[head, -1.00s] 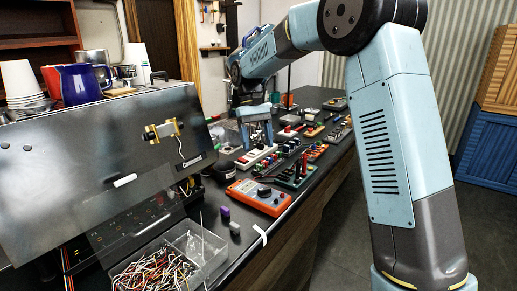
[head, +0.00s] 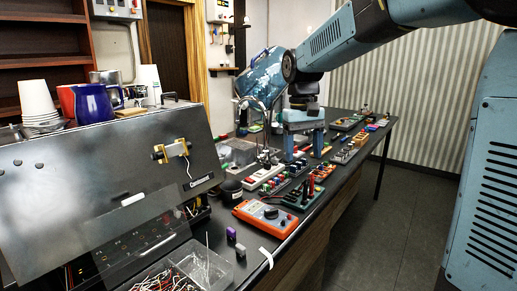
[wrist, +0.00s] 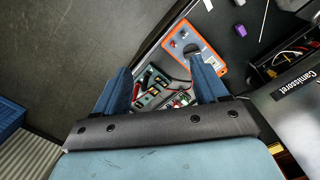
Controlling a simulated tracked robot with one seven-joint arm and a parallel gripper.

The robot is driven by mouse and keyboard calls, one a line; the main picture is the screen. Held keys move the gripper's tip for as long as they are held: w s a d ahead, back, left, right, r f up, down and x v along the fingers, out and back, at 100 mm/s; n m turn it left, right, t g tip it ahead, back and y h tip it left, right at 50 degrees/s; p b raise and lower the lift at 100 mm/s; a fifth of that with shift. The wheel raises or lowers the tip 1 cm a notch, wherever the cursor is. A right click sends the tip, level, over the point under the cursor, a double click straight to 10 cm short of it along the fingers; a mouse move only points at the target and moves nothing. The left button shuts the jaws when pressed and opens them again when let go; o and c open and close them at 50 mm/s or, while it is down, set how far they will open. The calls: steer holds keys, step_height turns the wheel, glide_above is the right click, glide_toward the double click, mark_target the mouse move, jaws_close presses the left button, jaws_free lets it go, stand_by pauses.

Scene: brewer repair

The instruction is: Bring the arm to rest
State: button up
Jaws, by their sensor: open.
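My arm reaches in from the upper right of the head view, over the bench (head: 345,195). My gripper (head: 304,143) points down above the rows of small electrical parts, with its two blue fingers apart. In the wrist view my gripper (wrist: 163,82) is open, with nothing held between its fingers. Green and dark boards (wrist: 155,88) show below and between the fingers. The orange meter (head: 266,216) lies on the bench, nearer than the gripper; it also shows in the wrist view (wrist: 192,48).
The brewer's tilted metal panel (head: 90,180) stands at the left, with white cups (head: 38,100) and a blue mug (head: 93,104) on top. A clear bin of wires (head: 205,270) is at the front. Open floor (head: 400,220) lies right of the bench.

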steer(key=s+d+m+t, duration=0.1)
steer(key=s+d+t, duration=0.1)
steer(key=s+d, duration=0.2)
steer(key=s+d+f+m+t, duration=0.1)
steer(key=s+d, duration=0.3)
steer(key=s, duration=0.6)
steer(key=s+d+t, duration=0.3)
steer(key=s+d, duration=0.1)
steer(key=s, duration=0.3)
steer(key=shift+f+m+y, duration=0.3)
steer(key=shift+f+m, duration=0.1)
